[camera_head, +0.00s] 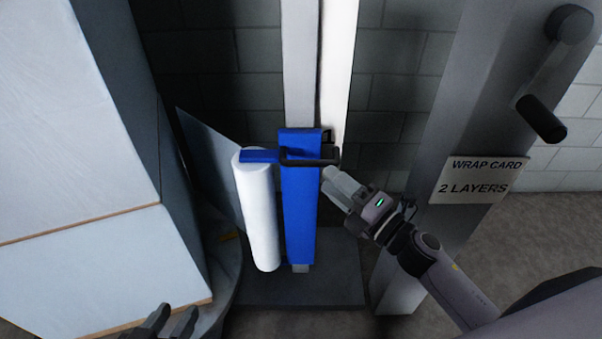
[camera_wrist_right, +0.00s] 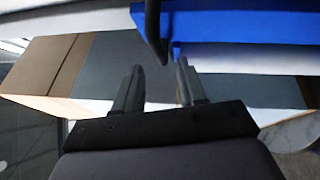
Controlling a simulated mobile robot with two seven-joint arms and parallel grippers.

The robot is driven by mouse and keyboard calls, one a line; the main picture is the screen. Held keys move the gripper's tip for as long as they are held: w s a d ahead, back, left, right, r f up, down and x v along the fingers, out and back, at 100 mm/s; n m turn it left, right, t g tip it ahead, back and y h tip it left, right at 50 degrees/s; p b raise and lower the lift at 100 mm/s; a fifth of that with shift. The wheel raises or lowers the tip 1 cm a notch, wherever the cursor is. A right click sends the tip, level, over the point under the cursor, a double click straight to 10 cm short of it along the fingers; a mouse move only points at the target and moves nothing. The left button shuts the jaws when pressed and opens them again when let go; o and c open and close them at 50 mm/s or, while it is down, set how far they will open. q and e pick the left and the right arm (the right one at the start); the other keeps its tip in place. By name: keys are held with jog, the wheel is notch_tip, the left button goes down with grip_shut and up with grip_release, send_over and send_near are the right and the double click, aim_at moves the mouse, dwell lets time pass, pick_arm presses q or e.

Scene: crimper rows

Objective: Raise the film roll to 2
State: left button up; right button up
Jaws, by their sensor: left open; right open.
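The white film roll (camera_head: 262,220) stands upright, held by a blue carriage (camera_head: 300,205) on the grey mast (camera_head: 300,60). A black handle (camera_head: 312,161) sticks out at the carriage's top. My right gripper (camera_head: 332,180) is open and empty, just right of the carriage and close to the handle's right end. In the right wrist view, the dark handle bar (camera_wrist_right: 152,30) comes down near the gap between the open fingers (camera_wrist_right: 158,70); I cannot tell whether they touch. My left gripper (camera_head: 172,319) is open and empty at the bottom edge. No height marks are readable on the mast.
A sign (camera_head: 474,180) on a grey post reads "WRAP CARD 2 LAYERS". A crank with a black grip (camera_head: 541,119) is above it. A dark base plate (camera_head: 300,285) lies below the carriage.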

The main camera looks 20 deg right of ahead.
aim_at(312, 166)
jog(key=shift+w+a+r, duration=0.1)
jog(key=shift+w+a, duration=0.2)
jog(key=shift+w, duration=0.2)
jog(key=shift+x, duration=3.05)
grip_shut()
